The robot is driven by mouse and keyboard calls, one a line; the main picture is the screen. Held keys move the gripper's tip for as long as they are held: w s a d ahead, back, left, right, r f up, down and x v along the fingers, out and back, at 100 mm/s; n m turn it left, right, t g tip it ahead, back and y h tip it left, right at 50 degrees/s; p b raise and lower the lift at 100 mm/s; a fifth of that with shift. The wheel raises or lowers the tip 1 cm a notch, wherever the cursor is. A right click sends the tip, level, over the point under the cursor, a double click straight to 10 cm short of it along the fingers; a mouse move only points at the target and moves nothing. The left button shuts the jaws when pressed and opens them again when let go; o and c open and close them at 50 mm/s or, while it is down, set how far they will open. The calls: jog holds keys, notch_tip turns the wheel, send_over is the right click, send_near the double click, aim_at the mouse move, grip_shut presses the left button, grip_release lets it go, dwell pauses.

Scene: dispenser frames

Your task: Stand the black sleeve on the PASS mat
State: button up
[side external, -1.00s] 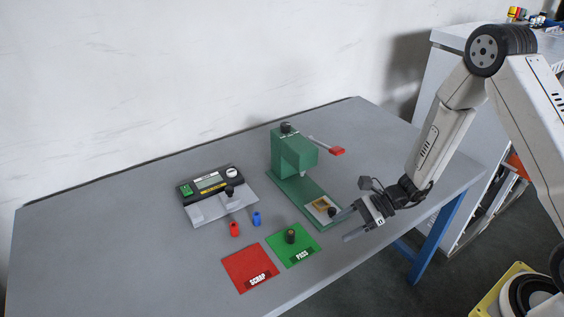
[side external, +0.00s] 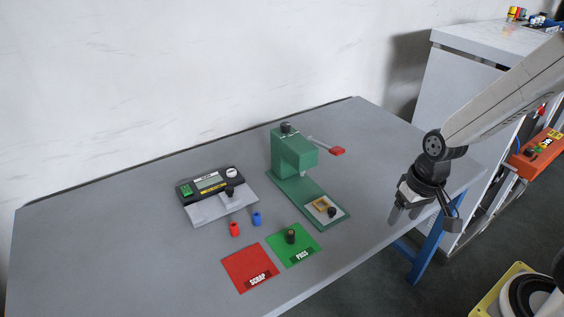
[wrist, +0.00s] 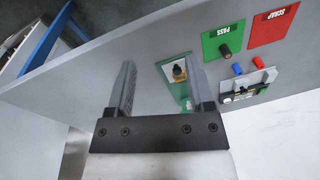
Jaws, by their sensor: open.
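The black sleeve (side external: 290,237) stands upright on the green PASS mat (side external: 308,245) in the side view, with a brownish top. In the wrist view the sleeve (wrist: 225,50) also shows on the PASS mat (wrist: 211,47). My gripper (side external: 421,216) is off to the right, by the table's right edge, well away from the sleeve. It points downward. In the wrist view my gripper (wrist: 160,75) has its two fingers wide apart, with nothing between them.
The red SCRAP mat (side external: 243,265) lies left of the PASS mat. A green press (side external: 293,155) with a red-tipped lever stands behind. A gauge (side external: 212,188), a red sleeve (side external: 235,229) and a blue sleeve (side external: 256,219) are to the left. The table's left side is clear.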

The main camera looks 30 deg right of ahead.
jog(key=n, duration=0.1)
jog(key=r+t, duration=0.1)
jog(key=r+n, duration=0.1)
jog(key=shift+w+d+n+t+h, duration=0.25)
jog(key=shift+d+n+t+h, duration=0.05)
jog(key=shift+h, duration=0.1)
dwell(1.0)
